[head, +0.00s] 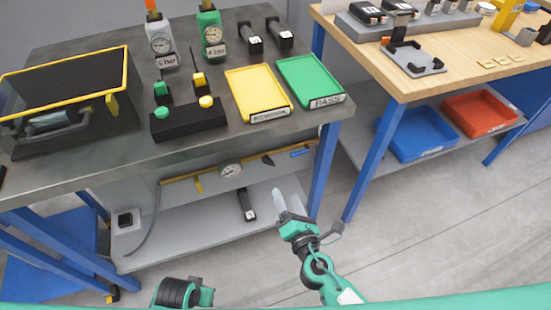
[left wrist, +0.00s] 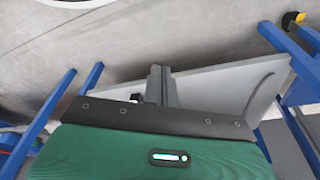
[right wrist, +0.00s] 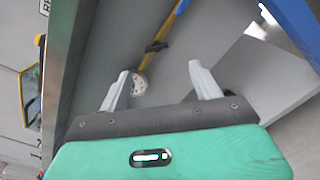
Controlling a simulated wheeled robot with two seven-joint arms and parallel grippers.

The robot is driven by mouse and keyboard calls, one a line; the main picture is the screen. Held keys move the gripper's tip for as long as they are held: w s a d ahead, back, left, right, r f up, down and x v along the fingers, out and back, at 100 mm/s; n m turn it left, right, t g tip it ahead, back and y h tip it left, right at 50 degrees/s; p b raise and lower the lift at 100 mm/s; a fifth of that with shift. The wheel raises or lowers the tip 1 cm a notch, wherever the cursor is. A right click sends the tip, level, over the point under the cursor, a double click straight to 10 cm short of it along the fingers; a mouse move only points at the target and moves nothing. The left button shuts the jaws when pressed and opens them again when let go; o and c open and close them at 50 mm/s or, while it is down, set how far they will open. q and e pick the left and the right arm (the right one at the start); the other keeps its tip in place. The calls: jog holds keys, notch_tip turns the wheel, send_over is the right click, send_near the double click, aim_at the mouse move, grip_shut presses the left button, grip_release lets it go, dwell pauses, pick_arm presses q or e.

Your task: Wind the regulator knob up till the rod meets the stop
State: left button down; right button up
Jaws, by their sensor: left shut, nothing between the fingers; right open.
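Two gauge units stand at the back of the dark bench: a grey one (head: 160,42) tagged 5 bar with an orange top, and a green one (head: 211,36). Under the bench, a yellow pipe (head: 195,177) carries a round gauge (head: 231,171) and a black handle-like part (head: 268,160). I cannot tell which part is the regulator knob, nor pick out its rod or stop. My right gripper (head: 289,198) is open and empty, in front of the lower shelf. The gauge also shows in the right wrist view (right wrist: 140,84), beyond the fingers. My left gripper (left wrist: 161,72) is shut and empty, low before the bench.
A black part (head: 246,204) lies on the lower shelf (head: 180,230). Blue legs (head: 324,165) flank the right side. Floor is clear at right.

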aim_at(270, 165)
jog(key=shift+n+y, duration=0.3)
jog(key=shift+n, duration=0.2)
jog(key=x, duration=0.4)
jog(key=p+x, duration=0.1)
jog(key=x, duration=0.7)
jog(key=shift+w+a+f, duration=0.1)
jog(key=shift+a+f, duration=0.1)
jog(key=shift+a, duration=0.15)
pick_arm(q)
jog(key=shift+s+f, duration=0.15)
jog(key=shift+f, duration=0.7)
jog(key=shift+s+f, duration=0.1)
jog(key=shift+f, duration=0.75)
pick_arm(e)
jog(key=shift+x, duration=0.8)
pick_arm(q)
jog(key=shift+r, duration=0.1)
pick_arm(e)
jog(key=c, duration=1)
pick_arm(q)
jog(key=shift+s, duration=0.1)
